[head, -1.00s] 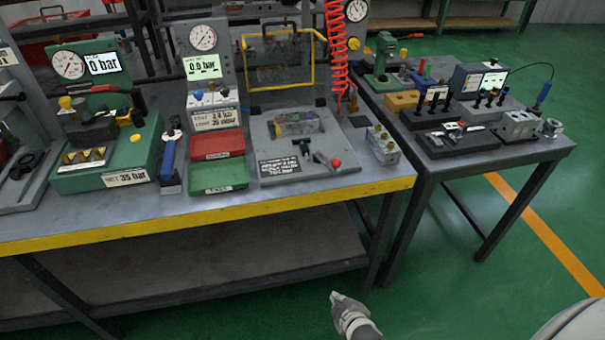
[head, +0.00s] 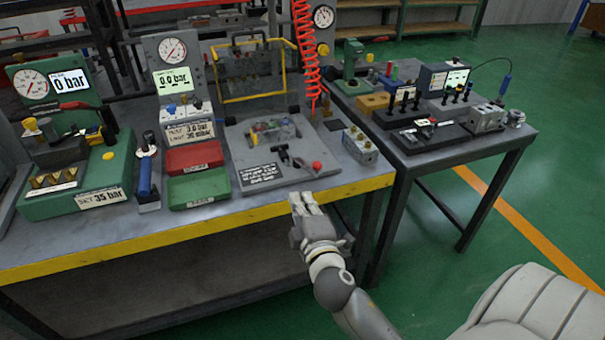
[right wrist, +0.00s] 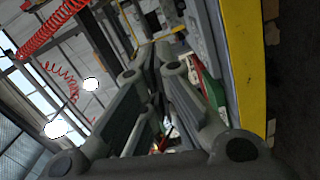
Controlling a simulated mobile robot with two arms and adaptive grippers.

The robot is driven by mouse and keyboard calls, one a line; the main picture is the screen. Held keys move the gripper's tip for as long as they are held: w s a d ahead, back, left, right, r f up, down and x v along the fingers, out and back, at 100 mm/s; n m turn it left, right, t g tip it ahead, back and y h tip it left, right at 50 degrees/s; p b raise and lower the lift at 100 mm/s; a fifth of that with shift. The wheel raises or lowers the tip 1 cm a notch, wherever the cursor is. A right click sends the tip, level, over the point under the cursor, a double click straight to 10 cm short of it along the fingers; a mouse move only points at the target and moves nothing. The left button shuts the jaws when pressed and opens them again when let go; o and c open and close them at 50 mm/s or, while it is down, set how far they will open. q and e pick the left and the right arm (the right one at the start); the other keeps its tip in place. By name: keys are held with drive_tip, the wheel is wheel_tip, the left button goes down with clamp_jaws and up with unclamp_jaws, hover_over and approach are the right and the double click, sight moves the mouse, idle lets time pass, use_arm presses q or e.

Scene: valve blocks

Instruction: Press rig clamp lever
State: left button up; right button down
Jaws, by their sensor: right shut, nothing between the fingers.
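The clamp lever ends in a red knob (head: 317,166) at the front right of the grey rig plate (head: 240,160). A black T-shaped part (head: 282,155) sits just left of it. A valve block with coloured parts (head: 272,130) rests on the rig plate behind the lever. My right gripper (head: 303,198) is shut and empty at the bench's yellow front edge, nearer to me than the red knob and apart from it. Its closed fingers (right wrist: 148,70) fill the middle of the right wrist view, where the lever cannot be made out. My left gripper is not in view.
A yellow guard frame (head: 250,97) stands raised behind the rig. A red coiled hose (head: 305,60) hangs beside it. Red (head: 193,157) and green (head: 198,190) trays lie to the left. Another valve block (head: 360,145) stands to the right on the bench.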

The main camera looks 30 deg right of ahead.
drive_tip(key=shift+w, duration=0.1)
drive_tip(key=w+d, duration=0.2)
drive_tip(key=w, duration=0.1)
drive_tip(key=w+d+p, duration=0.1)
drive_tip(key=w+d, duration=0.1)
drive_tip(key=w, duration=0.1)
drive_tip(key=w+d+f, duration=0.1)
drive_tip(key=w+d, duration=0.1)
drive_tip(key=w, duration=0.1)
drive_tip(key=shift+d+f+p, duration=0.1)
drive_tip(key=shift+d+p, duration=0.2)
drive_tip(key=shift+p, duration=0.1)
drive_tip(key=shift+d, duration=0.2)
drive_tip(key=shift+d, duration=0.1)
drive_tip(key=shift+s+d+n+y, duration=0.15)
drive_tip(key=shift+d+n+y, duration=0.15)
drive_tip(key=shift+y, duration=0.2)
